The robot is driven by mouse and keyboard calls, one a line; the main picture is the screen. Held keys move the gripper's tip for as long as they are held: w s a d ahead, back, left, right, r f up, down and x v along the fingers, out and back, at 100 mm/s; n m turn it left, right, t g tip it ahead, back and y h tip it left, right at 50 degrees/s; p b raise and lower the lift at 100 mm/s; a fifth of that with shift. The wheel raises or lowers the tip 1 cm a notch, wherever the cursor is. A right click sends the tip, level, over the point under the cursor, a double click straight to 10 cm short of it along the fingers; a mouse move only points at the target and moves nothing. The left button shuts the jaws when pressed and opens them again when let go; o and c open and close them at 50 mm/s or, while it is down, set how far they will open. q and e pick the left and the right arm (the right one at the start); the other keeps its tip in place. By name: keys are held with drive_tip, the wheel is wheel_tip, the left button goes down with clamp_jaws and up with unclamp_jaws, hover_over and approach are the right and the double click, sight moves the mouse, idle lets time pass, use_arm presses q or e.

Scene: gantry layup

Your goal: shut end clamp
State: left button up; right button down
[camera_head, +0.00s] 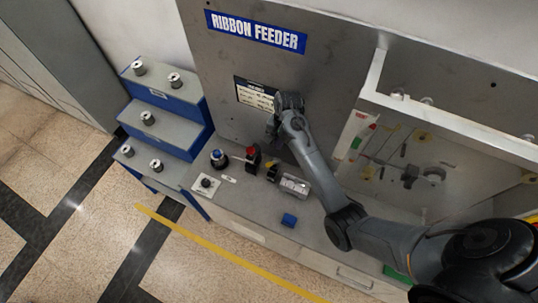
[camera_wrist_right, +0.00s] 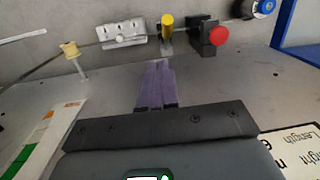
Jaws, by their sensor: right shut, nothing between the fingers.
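My right gripper (camera_head: 272,130) hangs in front of the grey panel, above the small fittings on the feeder's bench. In the right wrist view its purple fingers (camera_wrist_right: 155,84) are shut together with nothing between them. A black block with a red knob (camera_head: 252,153) stands on the bench and also shows in the wrist view (camera_wrist_right: 209,40). Beside it is a yellow-topped fitting (camera_head: 271,171), also in the wrist view (camera_wrist_right: 167,27). A pale metal block (camera_head: 295,186) is to its right. Which fitting is the end clamp I cannot tell. The fingers touch none of them. My left gripper is out of view.
A blue-topped spool (camera_head: 218,158) and a small blue block (camera_head: 289,219) are on the bench. Blue-sided steps (camera_head: 165,130) with metal spools stand at the left. A framed clear guard (camera_head: 440,115) is at the right. A yellow roller (camera_wrist_right: 69,48) shows in the wrist view.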

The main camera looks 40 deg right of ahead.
drive_tip(key=shift+w+a+r+m, duration=0.15)
drive_tip(key=shift+w+r+m, duration=0.2)
drive_tip(key=shift+w, duration=0.25)
drive_tip(key=p, duration=0.2)
approach(272, 163)
drive_tip(key=f, duration=0.5)
drive_tip(key=shift+w+f, duration=0.25)
drive_tip(key=shift+w, duration=0.15)
